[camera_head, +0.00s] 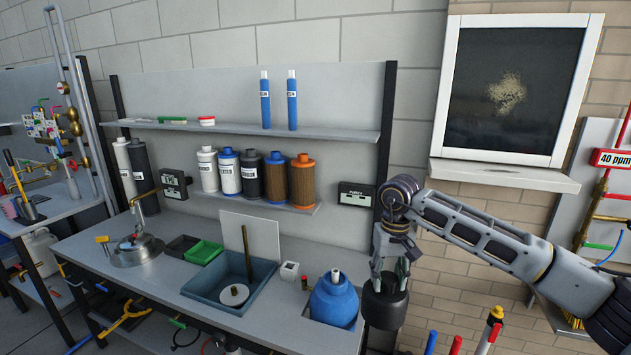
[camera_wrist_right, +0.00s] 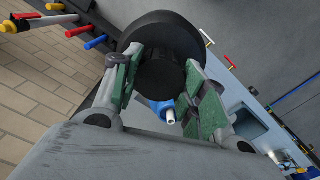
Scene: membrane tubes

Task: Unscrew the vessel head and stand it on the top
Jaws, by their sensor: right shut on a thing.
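The black vessel head (camera_head: 385,307) is in my right gripper (camera_head: 389,275), beyond the right end of the bench top (camera_head: 330,268). In the right wrist view my right gripper (camera_wrist_right: 160,80) has its green-padded fingers on either side of the head's narrower neck, with the wide black head (camera_wrist_right: 165,35) beyond. The blue vessel (camera_head: 334,302) sits at the right end of the bench, left of the head and apart from it, with a pale nozzle on top. The vessel (camera_wrist_right: 163,108) also shows between the fingers in the wrist view. My left gripper is out of view.
A blue-grey basin (camera_head: 212,291) holding a white disc and a rod stands left of the vessel. A small white block (camera_head: 289,270) is between them. A green tray (camera_head: 203,252) and a metal domed device (camera_head: 136,249) are farther left.

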